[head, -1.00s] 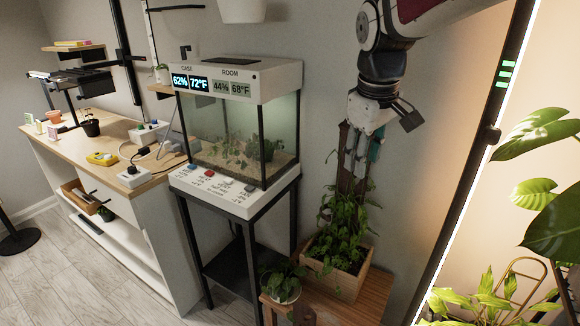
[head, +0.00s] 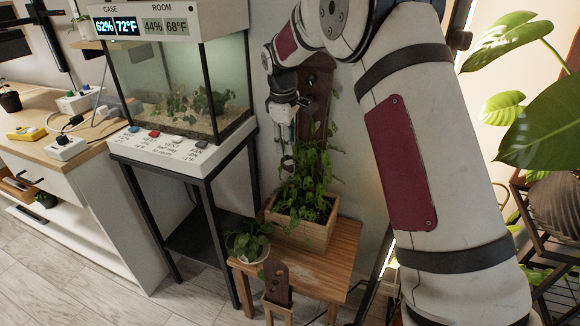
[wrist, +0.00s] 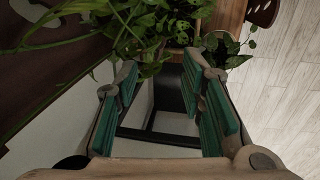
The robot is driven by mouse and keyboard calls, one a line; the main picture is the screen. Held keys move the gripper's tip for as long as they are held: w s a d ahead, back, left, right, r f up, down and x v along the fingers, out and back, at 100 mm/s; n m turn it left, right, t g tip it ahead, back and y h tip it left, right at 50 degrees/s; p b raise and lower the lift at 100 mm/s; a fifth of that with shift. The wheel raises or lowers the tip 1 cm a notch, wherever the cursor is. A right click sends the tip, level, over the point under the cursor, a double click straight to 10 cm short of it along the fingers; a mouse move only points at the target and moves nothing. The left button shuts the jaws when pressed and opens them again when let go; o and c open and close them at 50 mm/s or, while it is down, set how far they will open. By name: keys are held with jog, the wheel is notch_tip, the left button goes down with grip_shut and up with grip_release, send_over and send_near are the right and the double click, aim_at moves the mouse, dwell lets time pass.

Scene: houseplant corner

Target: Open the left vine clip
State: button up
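The vine plant (head: 305,180) grows from a wooden planter box (head: 302,232) up against a dark wooden board (head: 320,88). A small dark ring-like shape (head: 287,163) at the left of the board, just below my gripper (head: 284,132), may be the left vine clip; I cannot tell whether it is open or shut. In the wrist view my gripper (wrist: 160,85) has its green-padded fingers apart with nothing between them. Leaves of the vine (wrist: 150,25) lie just beyond the fingertips, and the board (wrist: 45,65) fills the upper left. No clip can be made out there.
The planter stands on a wooden bench (head: 335,268) with a small potted plant (head: 248,243). The glass terrarium case (head: 180,85) on its black stand is close to the left. Large leaves (head: 545,110) are at the right. Floor is clear at lower left.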

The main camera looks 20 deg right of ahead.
aim_at(290, 167)
jog(key=f, duration=0.3)
jog(key=w+f+b, duration=0.1)
jog(key=f, duration=0.2)
jog(key=d+f, duration=0.1)
jog(key=f, duration=0.2)
jog(key=shift+w+f+b, duration=0.2)
jog(key=shift+f+b, duration=0.15)
grip_shut()
